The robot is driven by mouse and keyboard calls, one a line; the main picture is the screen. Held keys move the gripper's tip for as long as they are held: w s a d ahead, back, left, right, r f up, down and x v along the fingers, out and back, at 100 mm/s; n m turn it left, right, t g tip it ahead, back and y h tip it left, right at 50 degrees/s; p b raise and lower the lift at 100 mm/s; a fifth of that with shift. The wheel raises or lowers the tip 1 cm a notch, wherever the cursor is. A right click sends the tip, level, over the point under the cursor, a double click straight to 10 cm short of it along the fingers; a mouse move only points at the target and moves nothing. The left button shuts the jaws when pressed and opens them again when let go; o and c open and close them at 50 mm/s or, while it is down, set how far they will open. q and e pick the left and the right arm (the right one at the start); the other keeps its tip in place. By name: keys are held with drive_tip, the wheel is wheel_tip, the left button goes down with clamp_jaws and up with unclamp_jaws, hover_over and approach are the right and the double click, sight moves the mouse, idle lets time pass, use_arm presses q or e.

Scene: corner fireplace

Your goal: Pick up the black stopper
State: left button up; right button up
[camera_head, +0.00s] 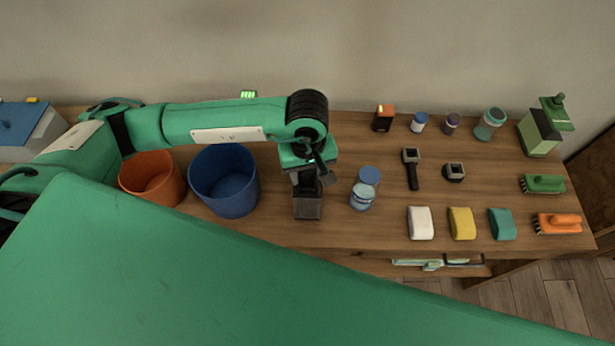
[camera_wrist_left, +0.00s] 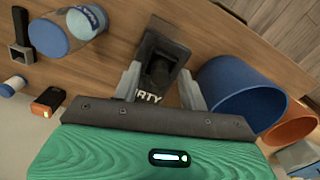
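My left gripper (camera_head: 307,178) points down over a dark grey block-like holder (camera_head: 307,208) in the middle of the table. In the left wrist view its two grey fingers (camera_wrist_left: 160,88) are spread apart. A dark black piece, seemingly the black stopper (camera_wrist_left: 158,68), lies between them, at the holder with white lettering ending in "RTY". I cannot tell whether the fingers touch it. In the head view the gripper largely hides this piece. My right gripper is not in view.
A blue bucket (camera_head: 224,184) and an orange bucket (camera_head: 153,180) stand left of the gripper. A blue-capped bottle (camera_head: 363,194) stands close on its right. Sponges, brushes, small jars and two black tools (camera_head: 411,170) (camera_head: 453,172) fill the right side. The wall is behind.

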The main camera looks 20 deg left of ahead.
use_arm(q)
clamp_jaws()
